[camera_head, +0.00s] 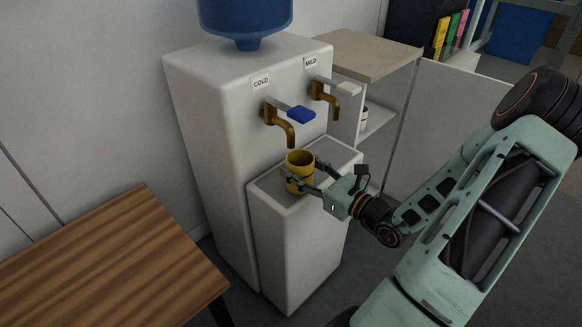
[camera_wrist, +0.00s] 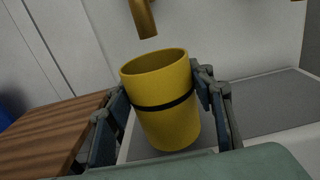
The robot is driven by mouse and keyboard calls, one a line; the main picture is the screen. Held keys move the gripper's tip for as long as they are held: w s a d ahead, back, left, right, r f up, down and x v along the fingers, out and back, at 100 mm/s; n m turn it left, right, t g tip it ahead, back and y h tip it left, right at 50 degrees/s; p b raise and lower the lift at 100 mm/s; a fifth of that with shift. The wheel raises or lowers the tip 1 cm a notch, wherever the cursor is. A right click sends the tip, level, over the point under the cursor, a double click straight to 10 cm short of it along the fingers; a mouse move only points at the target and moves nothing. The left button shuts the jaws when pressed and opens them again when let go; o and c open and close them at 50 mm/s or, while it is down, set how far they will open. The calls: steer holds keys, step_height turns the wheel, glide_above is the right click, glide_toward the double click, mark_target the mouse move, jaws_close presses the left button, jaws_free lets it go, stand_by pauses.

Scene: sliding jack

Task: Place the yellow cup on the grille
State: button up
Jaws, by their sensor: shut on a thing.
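The yellow cup (camera_head: 299,172) is upright with a dark band round its middle, below the brass COLD tap (camera_head: 284,128). My gripper (camera_head: 300,180) is shut on the cup, one finger on each side. In the wrist view the cup (camera_wrist: 164,100) leans slightly between the fingers, and the tap's spout (camera_wrist: 143,18) shows above and behind it. The grey grille (camera_head: 334,158) lies on top of the dispenser's front ledge, and it also shows in the wrist view (camera_wrist: 275,104). The cup is over or on its left part; I cannot tell whether its base touches.
The white dispenser (camera_head: 215,120) carries a blue bottle (camera_head: 245,20). A MILD tap (camera_head: 322,96) is right of the COLD tap with its blue lever (camera_head: 301,114). A wooden table (camera_head: 100,265) stands at left. A shelf unit (camera_head: 368,55) stands behind.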

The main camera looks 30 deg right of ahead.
mark_target(310, 178)
steer(key=w, duration=0.1)
steer(key=w+a+f+b, duration=0.1)
steer(key=w, duration=0.1)
steer(key=shift+a+f, duration=0.1)
steer(key=shift+f, duration=0.1)
steer(key=shift+f, duration=0.1)
steer(key=shift+f, duration=0.15)
steer(key=o, duration=0.9)
steer(key=shift+s+r, duration=0.1)
steer(key=shift+r, duration=0.15)
steer(key=p+v, duration=0.1)
steer(key=v, duration=1.1)
steer(key=shift+p, duration=0.35)
